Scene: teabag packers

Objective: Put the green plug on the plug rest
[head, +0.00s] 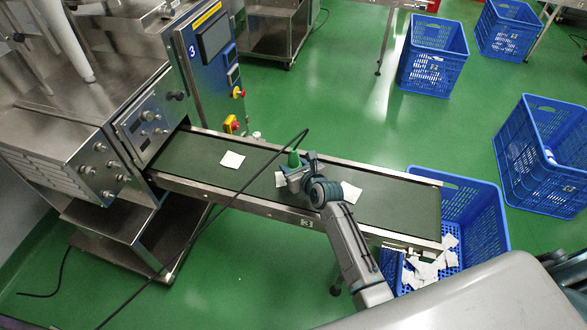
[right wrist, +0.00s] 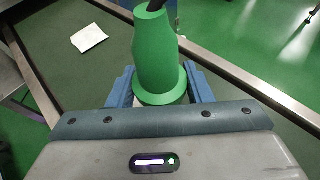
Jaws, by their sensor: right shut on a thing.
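The green plug (head: 294,158) stands upright in my right gripper (head: 293,170), above the dark green conveyor belt (head: 215,179). In the right wrist view the plug (right wrist: 155,55) sits between the blue fingers (right wrist: 160,90), with its wide collar just above them. The right gripper is shut on it. A black cable (head: 245,190) rises from the plug's top, bends over and runs down left across the belt. I cannot pick out the plug rest for sure in either view. My left gripper is not in view.
Several white teabags lie on the belt, one (head: 232,160) left of the gripper. A blue crate (head: 480,215) with teabags stands at the belt's right end. A steel machine (head: 90,150) stands at the left, by a blue control cabinet (head: 205,60). Green floor is free behind the belt.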

